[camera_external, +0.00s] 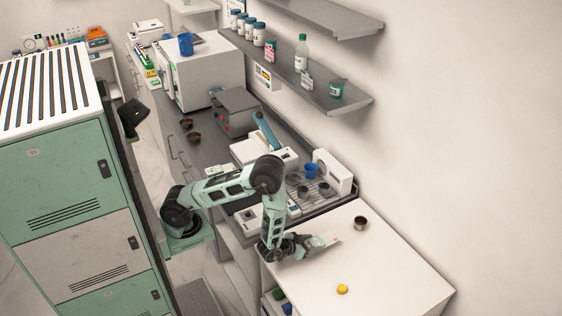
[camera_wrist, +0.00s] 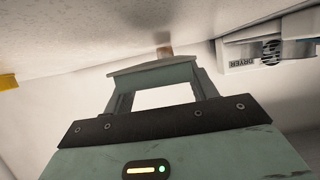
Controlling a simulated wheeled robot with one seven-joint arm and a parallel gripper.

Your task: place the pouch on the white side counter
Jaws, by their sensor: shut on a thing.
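The pouch (camera_external: 324,240) is a small, flat, pale packet with a reddish mark. It sticks out to the right from my gripper (camera_external: 304,244), which is shut on it. The pouch is over the left back part of the white side counter (camera_external: 387,270), low and close to its top; I cannot tell whether it touches. In the wrist view my gripper (camera_wrist: 160,90) fills the middle, with a bright white patch between its fingers; I cannot tell whether that patch is the pouch.
A dark brown cup (camera_external: 361,223) stands near the counter's back edge. A yellow object (camera_external: 342,289) lies near its front. Bare counter lies between them and to the right. A grey tray (camera_external: 312,193) with cups and a white dryer (camera_external: 333,172) adjoin the counter behind. Green lockers (camera_external: 60,190) stand left.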

